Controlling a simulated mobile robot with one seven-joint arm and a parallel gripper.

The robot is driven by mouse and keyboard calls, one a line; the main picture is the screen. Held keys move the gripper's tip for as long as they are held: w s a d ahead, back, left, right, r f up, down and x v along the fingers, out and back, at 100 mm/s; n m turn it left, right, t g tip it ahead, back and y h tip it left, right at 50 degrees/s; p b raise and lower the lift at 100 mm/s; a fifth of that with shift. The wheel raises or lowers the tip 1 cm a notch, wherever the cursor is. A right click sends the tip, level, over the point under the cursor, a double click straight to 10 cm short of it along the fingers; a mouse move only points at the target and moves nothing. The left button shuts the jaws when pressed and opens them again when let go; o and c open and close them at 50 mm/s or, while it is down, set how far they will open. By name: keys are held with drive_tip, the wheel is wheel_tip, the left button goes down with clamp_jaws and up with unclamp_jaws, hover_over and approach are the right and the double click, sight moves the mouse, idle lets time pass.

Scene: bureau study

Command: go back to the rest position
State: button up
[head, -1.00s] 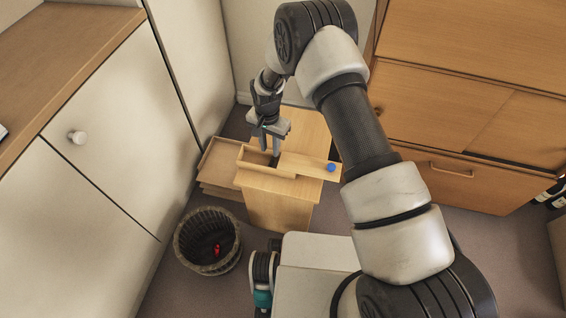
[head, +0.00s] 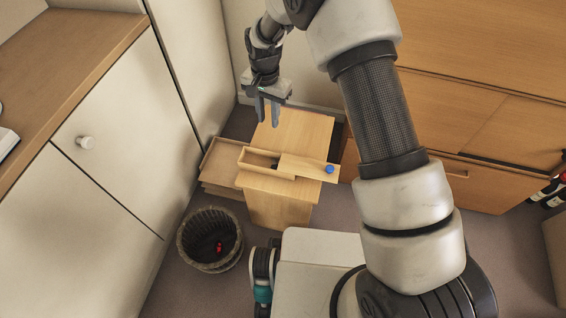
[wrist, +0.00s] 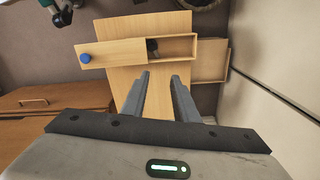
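My gripper (head: 267,110) hangs in the air above the small wooden cabinet (head: 280,205), fingers pointing down. In the wrist view the two grey fingers (wrist: 160,98) stand apart with nothing between them. On the cabinet lies a narrow wooden box (head: 258,160) with a partly slid lid (head: 305,166) that has a blue knob (head: 329,169). In the wrist view the box (wrist: 178,47) shows a dark object (wrist: 152,47) in its open part; what it is I cannot tell. The gripper touches neither box nor cabinet.
A dark woven basket (head: 209,239) with a small red thing (head: 219,247) inside stands on the floor at left. White cupboards (head: 100,180) line the left. A wooden cabinet (head: 480,110) fills the right, with bottles (head: 550,190) beside it. An open drawer (head: 222,165) juts out left of the small cabinet.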

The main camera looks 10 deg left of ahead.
drive_tip(key=shift+r, duration=0.3)
drive_tip(key=s+d+r+n+t, duration=0.1)
drive_tip(key=s+d+r, duration=0.1)
drive_tip(key=d+r, duration=0.45)
drive_tip(key=s+d+r+t, duration=0.1)
drive_tip(key=s+d+r, duration=0.15)
drive_tip(key=r, duration=0.75)
drive_tip(key=s+d+r+n+t, duration=0.1)
drive_tip(key=s+d+r, duration=0.1)
drive_tip(key=d+r, duration=0.5)
drive_tip(key=s+d+r+n+t, duration=0.1)
drive_tip(key=s+d+r, duration=0.35)
drive_tip(key=s, duration=0.55)
drive_tip(key=s+d+r+n+t, duration=0.15)
drive_tip(key=s+d+r, duration=0.3)
drive_tip(key=s, duration=0.45)
wheel_tip(320, 180, up, 21)
drive_tip(key=p, duration=2.1)
drive_tip(key=shift+w+d+f, duration=0.15)
